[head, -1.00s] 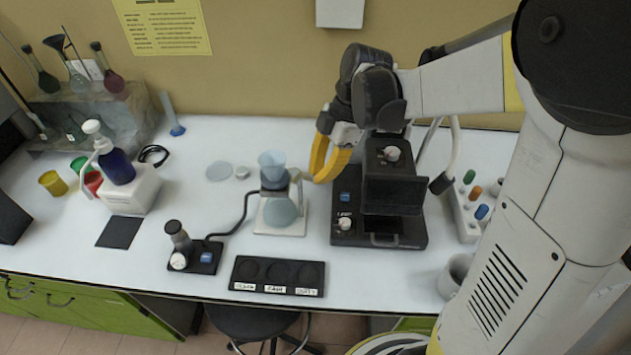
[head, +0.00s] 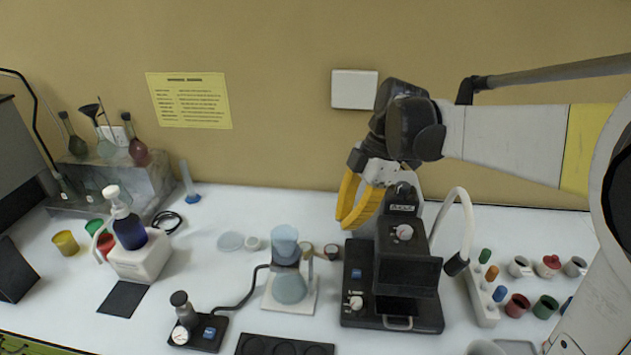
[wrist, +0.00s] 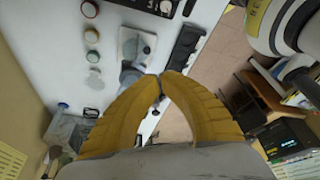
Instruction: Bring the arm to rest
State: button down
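My gripper (head: 358,203) has yellow fingers and hangs above the bench, beside the upper left of the black instrument (head: 392,270). In the wrist view the two yellow fingers (wrist: 161,78) meet at their tips, with nothing seen between them. My arm reaches in from the right in the head view and is bent at the wrist.
A beaker on a white stand (head: 290,285) is left of the black instrument. A pump bottle (head: 129,230), a gauge device (head: 184,318) and a black tray (head: 280,345) stand further left and in front. A rack with coloured caps (head: 485,290) and several small pots are at right. A wall is behind.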

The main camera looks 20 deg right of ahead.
jog(key=shift+s, duration=0.1)
jog(key=s+f+m+t+h+b, duration=0.2)
jog(key=s+m, duration=0.4)
jog(key=m, duration=0.3)
jog(key=s+a+f+m+t+h+b, duration=0.1)
jog(key=s+f+m+t+b, duration=0.4)
jog(key=m, duration=0.5)
notch_tip(320, 180, down, 2)
jog(key=shift+s+a+f+t+h, duration=0.2)
jog(key=shift+s+t+h, duration=0.15)
jog(key=shift+h, duration=0.15)
